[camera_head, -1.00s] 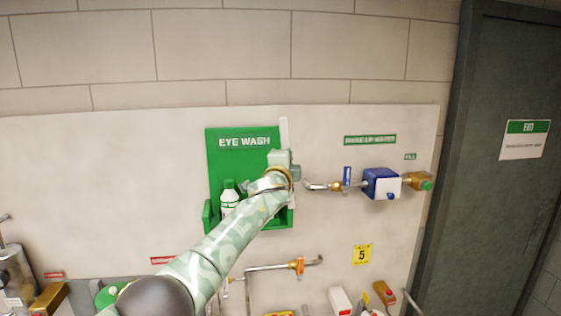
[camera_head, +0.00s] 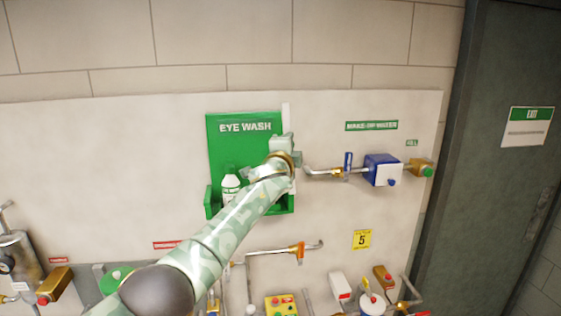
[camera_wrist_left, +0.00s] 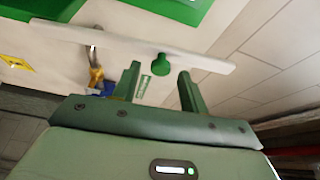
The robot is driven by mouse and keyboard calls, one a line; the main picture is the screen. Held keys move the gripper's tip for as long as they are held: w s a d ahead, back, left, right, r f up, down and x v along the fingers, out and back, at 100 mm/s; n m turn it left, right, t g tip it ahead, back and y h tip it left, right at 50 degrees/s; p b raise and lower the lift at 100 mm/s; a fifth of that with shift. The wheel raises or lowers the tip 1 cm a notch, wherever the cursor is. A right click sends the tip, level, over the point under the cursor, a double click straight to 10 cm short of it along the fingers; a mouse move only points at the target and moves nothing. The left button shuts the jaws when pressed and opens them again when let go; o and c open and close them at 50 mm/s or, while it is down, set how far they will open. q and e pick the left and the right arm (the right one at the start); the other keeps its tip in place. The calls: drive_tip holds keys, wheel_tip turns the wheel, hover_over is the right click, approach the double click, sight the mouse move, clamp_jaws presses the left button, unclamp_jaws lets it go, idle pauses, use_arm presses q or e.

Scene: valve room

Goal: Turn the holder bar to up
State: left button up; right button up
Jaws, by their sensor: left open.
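The holder bar is a thin white strip (camera_head: 285,113) at the right edge of the green eye wash panel (camera_head: 225,140). In the head view it stands upright, mostly hidden behind my left gripper (camera_head: 282,146). In the left wrist view the white bar (camera_wrist_left: 207,60) runs across the picture, with a round green knob (camera_wrist_left: 162,64) on it. My left gripper (camera_wrist_left: 160,72) is open, with one finger on each side of the knob as seen there. I cannot tell whether the fingers touch the knob or bar. My right gripper is not in view.
A white bottle (camera_head: 230,184) stands in the eye wash holder, left of my gripper. Right of it are a pipe and a blue valve box (camera_head: 382,169). Pipes with an orange fitting (camera_head: 297,250) lie below. A dark door (camera_head: 495,150) is at the far right.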

use_arm(q)
drive_tip(key=s+a+b, duration=0.1)
drive_tip(key=s+a, duration=0.1)
drive_tip(key=s, duration=1.3)
drive_tip(key=shift+s+a+f, duration=0.2)
drive_tip(key=shift+a+f, duration=0.1)
